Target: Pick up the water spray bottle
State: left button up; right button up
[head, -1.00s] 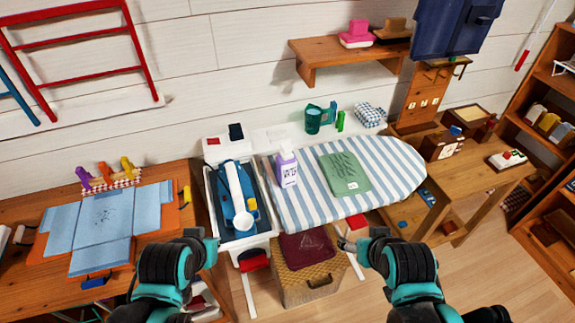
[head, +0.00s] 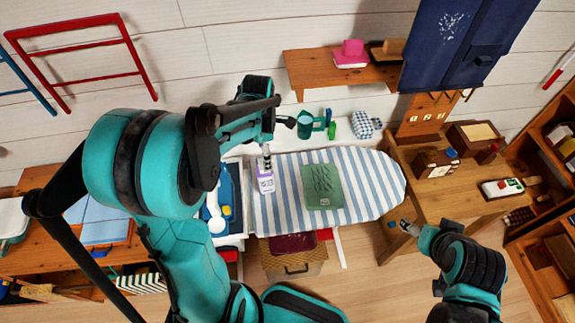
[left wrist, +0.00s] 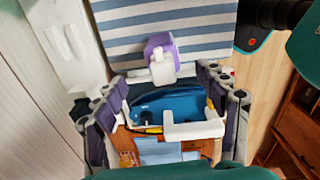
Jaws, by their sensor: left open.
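The water spray bottle (head: 265,182), purple and white with a label, stands on the left end of the striped ironing board (head: 368,183). My right gripper (head: 408,227) is low at the right, near the wooden desk's front edge and away from the bottle. Its jaw opening is too small to make out.
A folded green cloth (head: 323,187) lies on the board to the right of the bottle. A teal cup (head: 305,124) and a checkered cloth (head: 363,125) stand behind the board. A wooden shelf (head: 320,75) is on the wall above. A blue iron (left wrist: 165,103) sits beside the board.

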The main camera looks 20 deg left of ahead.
aim_at(266, 178)
pick_arm(q)
jog(key=shift+f, duration=0.3)
jog(key=f, duration=0.2)
jog(key=f+b, duration=0.1)
jog(key=f, duration=0.1)
jog(key=f+b, duration=0.1)
jog(key=f, duration=0.2)
jog(key=shift+s+a+f, duration=0.1)
jog(key=shift+s+a, duration=0.1)
jog(key=shift+s, duration=0.1)
grip_shut()
